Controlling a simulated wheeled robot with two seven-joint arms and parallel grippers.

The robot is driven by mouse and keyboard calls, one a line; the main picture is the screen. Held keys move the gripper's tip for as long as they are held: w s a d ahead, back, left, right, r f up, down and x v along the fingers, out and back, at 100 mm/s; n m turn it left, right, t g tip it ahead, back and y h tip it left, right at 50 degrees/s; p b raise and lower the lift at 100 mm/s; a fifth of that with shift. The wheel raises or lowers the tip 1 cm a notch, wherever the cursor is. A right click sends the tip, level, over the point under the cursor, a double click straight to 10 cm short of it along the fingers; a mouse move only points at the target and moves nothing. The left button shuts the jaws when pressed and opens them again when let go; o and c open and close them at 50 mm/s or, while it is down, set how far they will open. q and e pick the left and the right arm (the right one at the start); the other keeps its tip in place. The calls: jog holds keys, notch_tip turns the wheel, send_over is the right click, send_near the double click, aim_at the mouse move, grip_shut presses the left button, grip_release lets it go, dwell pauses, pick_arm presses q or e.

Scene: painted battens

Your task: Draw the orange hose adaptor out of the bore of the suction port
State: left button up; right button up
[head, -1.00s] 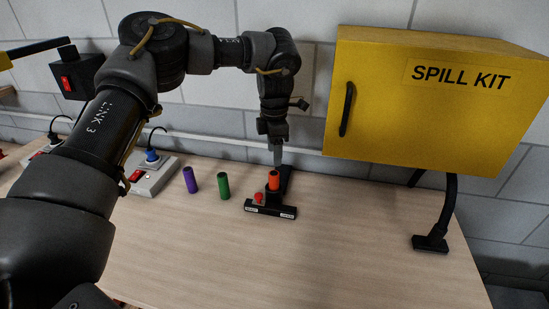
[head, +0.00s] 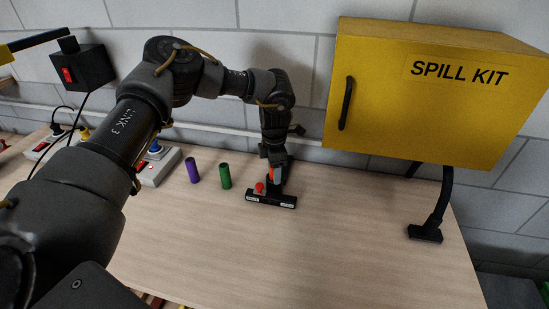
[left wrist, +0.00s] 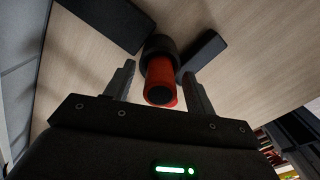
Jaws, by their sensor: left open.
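The orange hose adaptor (left wrist: 159,82) stands in the round black suction port (left wrist: 160,45) in the left wrist view, its hollow end facing the camera. In the head view the adaptor (head: 272,176) is partly hidden by my left gripper (head: 275,170). My left gripper also shows in the left wrist view (left wrist: 163,80). It is open, with one finger on each side of the adaptor and gaps visible. My right gripper is out of view.
A green cylinder (head: 225,176) and a purple cylinder (head: 193,170) stand left of the port. A power strip (head: 160,167) lies further left. The front bench is clear.

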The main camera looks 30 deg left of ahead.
pick_arm(q)
jog(key=shift+f, duration=0.2)
jog(key=c, duration=1.1)
jog(key=shift+o, duration=0.2)
jog(key=shift+r+p, duration=2.35)
jog(key=shift+r, duration=0.6)
notch_tip(320, 180, up, 3)
jog(key=p, duration=0.3)
